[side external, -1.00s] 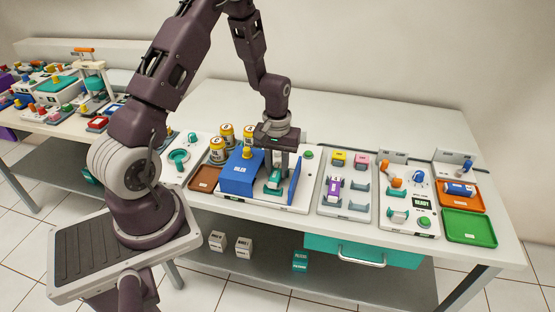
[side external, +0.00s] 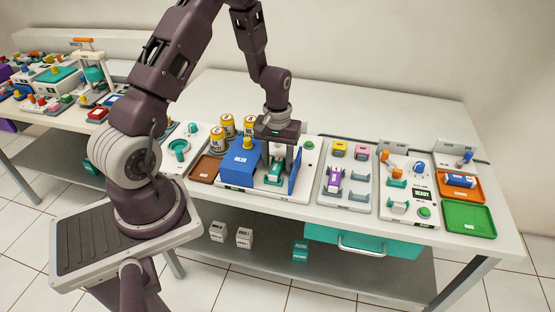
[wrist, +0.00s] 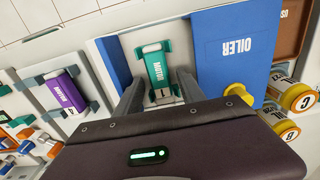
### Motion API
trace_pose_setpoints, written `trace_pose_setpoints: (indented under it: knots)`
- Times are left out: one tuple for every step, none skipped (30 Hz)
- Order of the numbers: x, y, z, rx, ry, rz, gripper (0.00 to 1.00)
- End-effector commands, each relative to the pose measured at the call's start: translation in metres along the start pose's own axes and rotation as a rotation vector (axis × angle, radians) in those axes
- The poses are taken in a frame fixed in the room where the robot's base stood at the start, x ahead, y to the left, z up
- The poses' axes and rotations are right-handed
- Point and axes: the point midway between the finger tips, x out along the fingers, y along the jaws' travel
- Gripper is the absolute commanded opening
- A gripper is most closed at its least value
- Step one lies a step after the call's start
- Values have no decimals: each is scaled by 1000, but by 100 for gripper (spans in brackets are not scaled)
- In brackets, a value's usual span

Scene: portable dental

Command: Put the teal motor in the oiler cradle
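The teal motor (wrist: 158,70), with a white MOTOR label, lies between the blue OILER cover (wrist: 238,50) and an upright blue panel (wrist: 113,62). It appears to sit in the oiler cradle, whose end supports are partly hidden; full seating is unclear. The motor (side external: 274,176) also shows in the side view beside the blue oiler box (side external: 239,168). My gripper (wrist: 160,88) is open, with one finger on each side of the motor's near end and visible gaps in the wrist view. My gripper (side external: 276,163) points down over the cradle in the side view.
The blue cover and panel closely flank my fingers. A purple motor (wrist: 66,92) lies in a neighbouring rack. Yellow cans (side external: 218,139) stand behind the oiler, next to a brown tray (side external: 206,168). Orange and green trays (side external: 468,219) are at right. The rear tabletop is clear.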

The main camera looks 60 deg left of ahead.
Motion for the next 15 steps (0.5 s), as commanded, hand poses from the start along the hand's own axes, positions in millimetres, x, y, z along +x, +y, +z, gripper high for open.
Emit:
trace_pose_setpoints:
  knots:
    - [0, 0, 0, 0, 0, 0, 52]
    - [0, 0, 0, 0, 0, 0, 52]
    - [0, 0, 0, 0, 0, 0, 52]
    - [0, 0, 0, 0, 0, 0, 52]
    - [0, 0, 0, 0, 0, 0, 52]
    - [0, 0, 0, 0, 0, 0, 52]
    - [0, 0, 0, 0, 0, 0, 52]
    - [0, 0, 0, 0, 0, 0, 52]
    - [-2, 0, 0, 0, 0, 0, 52]
    - [-4, 0, 0, 0, 1, 0, 52]
    - [-8, 0, -1, 0, 2, 0, 52]
    - [-16, 0, -1, 0, 4, 1, 52]
    - [-23, 0, -1, 0, 5, 1, 52]
    - [-29, 0, -1, 0, 5, 1, 52]
    - [-38, 0, -1, 0, 6, 1, 52]
